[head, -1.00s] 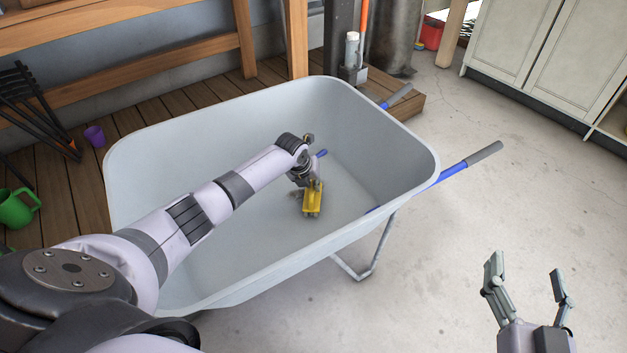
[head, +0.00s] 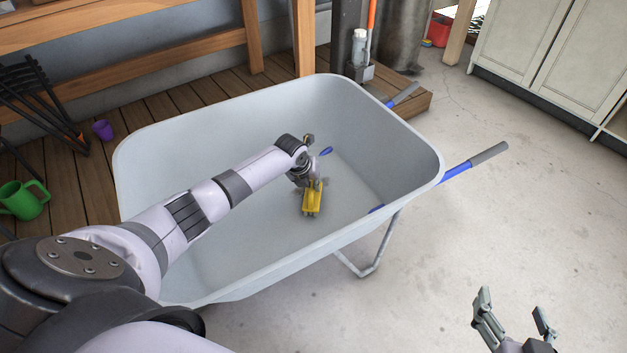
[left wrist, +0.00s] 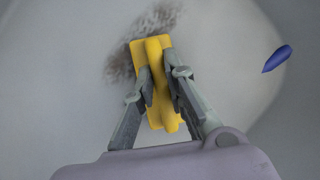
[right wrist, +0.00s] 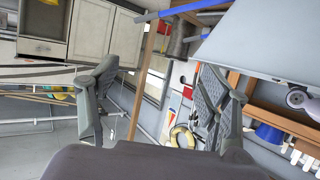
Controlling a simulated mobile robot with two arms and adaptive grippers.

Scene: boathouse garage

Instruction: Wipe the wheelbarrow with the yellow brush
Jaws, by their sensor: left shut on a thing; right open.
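The wheelbarrow (head: 235,118) stands in the middle of the head view, a large pale grey tub with blue, grey-tipped handles on its right. My left arm reaches over its near rim. My left gripper (head: 312,184) is low inside the tub, shut on the yellow brush (head: 312,203). In the left wrist view the yellow brush (left wrist: 153,60) sits between the fingers, over or against the tub's surface. A brown dirt smudge (left wrist: 150,35) shows beside and beyond it. My right gripper (head: 513,325) is open and empty, outside the tub at the lower right.
A blue piece (left wrist: 277,58) shows on the tub wall. A green watering can (head: 24,200) and a purple cup (head: 103,130) stand on wooden decking at left. White cabinets (head: 545,55) stand at upper right. The concrete floor (head: 450,235) right of the wheelbarrow is clear.

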